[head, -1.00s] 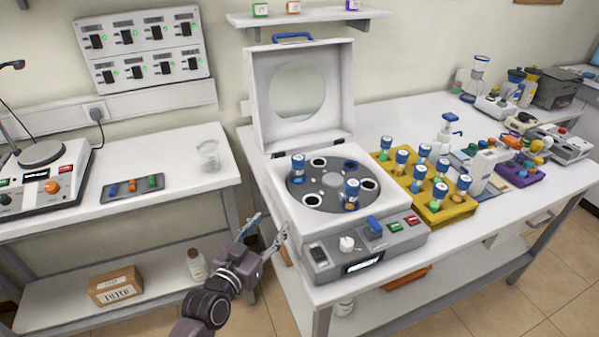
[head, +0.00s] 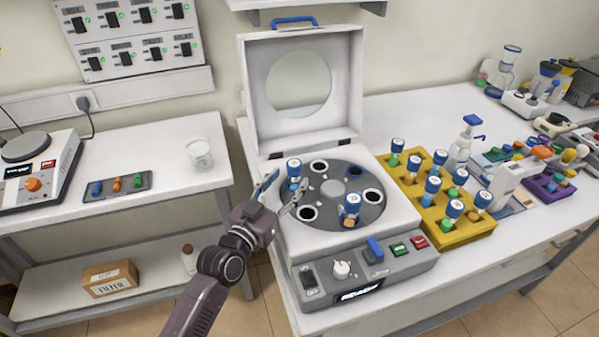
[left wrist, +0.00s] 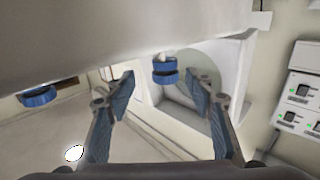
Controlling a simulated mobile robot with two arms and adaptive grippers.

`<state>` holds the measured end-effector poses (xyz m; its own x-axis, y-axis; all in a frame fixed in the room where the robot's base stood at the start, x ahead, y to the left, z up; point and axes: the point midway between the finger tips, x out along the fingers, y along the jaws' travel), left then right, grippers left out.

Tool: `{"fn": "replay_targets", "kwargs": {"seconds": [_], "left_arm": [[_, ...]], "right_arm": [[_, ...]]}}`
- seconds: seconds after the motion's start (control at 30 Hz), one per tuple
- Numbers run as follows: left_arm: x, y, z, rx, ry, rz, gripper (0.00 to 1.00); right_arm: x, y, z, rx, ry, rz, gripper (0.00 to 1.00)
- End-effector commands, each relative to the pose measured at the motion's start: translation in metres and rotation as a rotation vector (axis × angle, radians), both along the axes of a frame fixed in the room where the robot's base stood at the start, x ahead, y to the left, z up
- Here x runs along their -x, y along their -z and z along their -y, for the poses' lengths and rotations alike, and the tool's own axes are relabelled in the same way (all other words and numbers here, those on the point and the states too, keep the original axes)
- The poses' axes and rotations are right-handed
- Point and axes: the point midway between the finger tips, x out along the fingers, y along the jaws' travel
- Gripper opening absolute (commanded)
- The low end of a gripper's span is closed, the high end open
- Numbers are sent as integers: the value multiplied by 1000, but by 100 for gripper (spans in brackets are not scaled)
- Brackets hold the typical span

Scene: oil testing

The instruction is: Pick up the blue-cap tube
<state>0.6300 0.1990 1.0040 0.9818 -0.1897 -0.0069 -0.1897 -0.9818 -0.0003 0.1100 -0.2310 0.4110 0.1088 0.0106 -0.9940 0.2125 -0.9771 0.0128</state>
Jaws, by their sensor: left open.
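A blue-cap tube (head: 293,167) stands in the left side of the centrifuge rotor (head: 333,181). A second blue-cap tube (head: 351,208) with amber content stands at the rotor's front. Several more blue-cap tubes stand in the yellow rack (head: 468,236) on the right. My left gripper (head: 284,190) is open at the rotor's left edge, its fingertips close to the left tube. In the left wrist view, a blue cap (left wrist: 165,72) shows between the spread fingers (left wrist: 163,88), apart from both. Another blue cap (left wrist: 38,95) shows at the left. My right gripper is not in view.
The centrifuge lid (head: 303,90) stands open behind the rotor. Its control panel (head: 365,270) is at the front. A glass beaker (head: 199,153) and a small tray (head: 117,186) are on the left table. A purple rack (head: 556,187) stands at the far right.

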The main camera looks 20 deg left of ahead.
Motion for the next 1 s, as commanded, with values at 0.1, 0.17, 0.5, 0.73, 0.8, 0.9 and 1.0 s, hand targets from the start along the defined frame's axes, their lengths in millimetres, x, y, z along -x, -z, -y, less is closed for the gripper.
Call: {"fn": "replay_targets", "kwargs": {"seconds": [0.1, 0.17, 0.5, 0.73, 0.8, 0.9, 1.0], "left_arm": [[-12, -1, 2, 0, 0, 0, 49], [-16, -1, 2, 0, 0, 0, 49], [-56, 2, 3, 1, 0, 0, 49], [-64, 3, 5, 0, 0, -1, 49], [-64, 3, 5, 0, 0, 0, 49], [-64, 3, 5, 0, 0, 0, 47], [-64, 3, 5, 0, 0, 0, 36]], "right_arm": [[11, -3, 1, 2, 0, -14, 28], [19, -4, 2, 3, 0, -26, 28], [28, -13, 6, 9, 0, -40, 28], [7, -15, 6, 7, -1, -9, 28], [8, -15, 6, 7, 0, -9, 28], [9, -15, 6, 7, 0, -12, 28], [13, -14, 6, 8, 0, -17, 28]]}}
